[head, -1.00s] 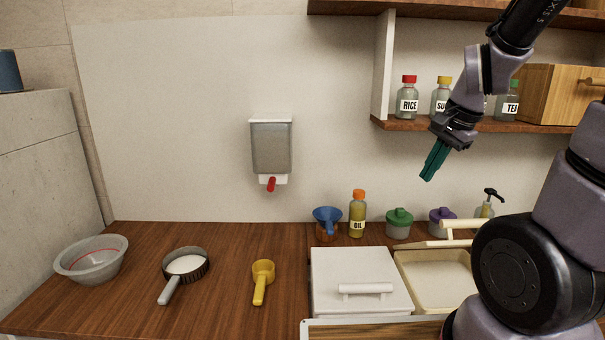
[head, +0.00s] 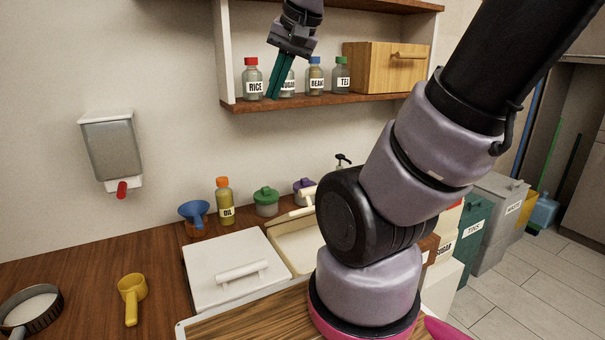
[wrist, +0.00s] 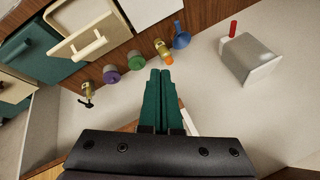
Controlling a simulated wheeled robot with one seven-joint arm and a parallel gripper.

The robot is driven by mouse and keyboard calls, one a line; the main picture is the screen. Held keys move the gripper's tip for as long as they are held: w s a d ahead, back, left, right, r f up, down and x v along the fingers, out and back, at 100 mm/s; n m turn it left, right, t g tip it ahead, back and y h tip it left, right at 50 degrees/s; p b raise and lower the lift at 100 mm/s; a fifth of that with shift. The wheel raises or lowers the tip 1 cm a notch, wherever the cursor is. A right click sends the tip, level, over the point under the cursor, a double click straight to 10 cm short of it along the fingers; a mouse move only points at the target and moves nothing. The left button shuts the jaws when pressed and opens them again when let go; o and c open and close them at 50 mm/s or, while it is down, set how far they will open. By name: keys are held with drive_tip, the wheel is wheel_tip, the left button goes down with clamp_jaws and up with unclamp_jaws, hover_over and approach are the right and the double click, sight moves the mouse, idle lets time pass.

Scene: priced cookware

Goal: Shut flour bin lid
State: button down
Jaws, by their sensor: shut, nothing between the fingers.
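No flour label is readable on either counter bin. A cream bin (head: 314,262) in the counter stands open, with pale contents. Its raised lid (head: 290,216) is seen nearly edge-on at the back, with a cream handle (head: 308,197). In the wrist view this lid (wrist: 76,34) shows at upper left. Left of it, a white-lidded bin (head: 215,264) is closed, with a white bar handle. My gripper (head: 275,97) is shut and empty, high above the bins in front of the spice shelf. Its teal fingers (wrist: 163,72) lie together in the wrist view. My arm hides the cream bin's right side.
An oil bottle (head: 225,203), a blue funnel (head: 194,212), a green-lidded jar (head: 266,201) and a purple-lidded jar (head: 302,190) stand behind the bins. A yellow scoop (head: 131,290) lies left. Labelled bins (head: 505,205) stand at right.

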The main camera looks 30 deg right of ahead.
drive_tip(key=w+d+f+m+g+h, duration=0.2)
drive_tip(key=w+d+f+m+g, duration=0.6)
drive_tip(key=w+d+f+m, duration=0.65)
wheel_tip(320, 180, down, 13)
drive_tip(key=s+d+n, duration=0.2)
drive_tip(key=shift+s+d, duration=0.2)
drive_tip(key=shift+s, duration=0.2)
drive_tip(key=shift+n, duration=0.25)
